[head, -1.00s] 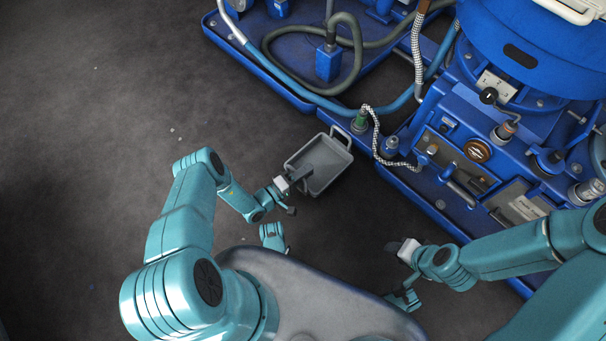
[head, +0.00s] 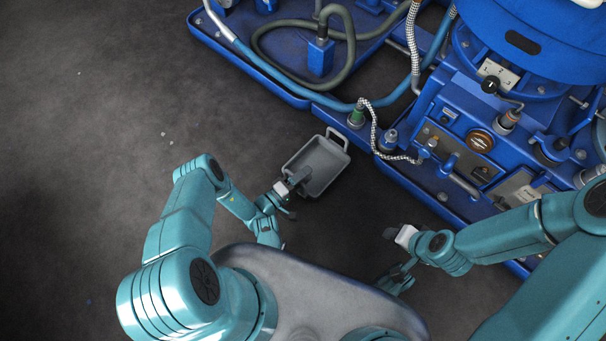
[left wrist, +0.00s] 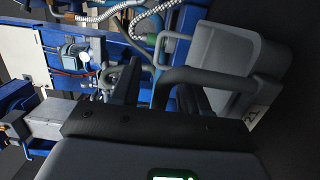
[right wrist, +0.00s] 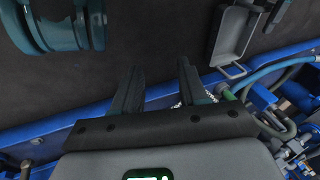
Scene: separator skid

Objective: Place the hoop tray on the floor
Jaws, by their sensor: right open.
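The hoop tray (head: 318,163) is a grey, shallow, open tray with a loop handle at each end. In the head view it is just beyond my left gripper (head: 286,190), which is shut on its near handle. In the left wrist view the near handle (left wrist: 190,74) runs between the fingers, and the tray body (left wrist: 232,55) is beyond. The tray looks clear of the floor, but its height is hard to tell. It also shows at the top of the right wrist view (right wrist: 234,35). My right gripper (right wrist: 160,90) is open and empty.
The blue separator skid (head: 430,190) with hoses and fittings fills the upper right. A green connector (head: 356,117) with a braided hose is close to the tray's far handle. The dark floor (head: 90,130) on the left is clear.

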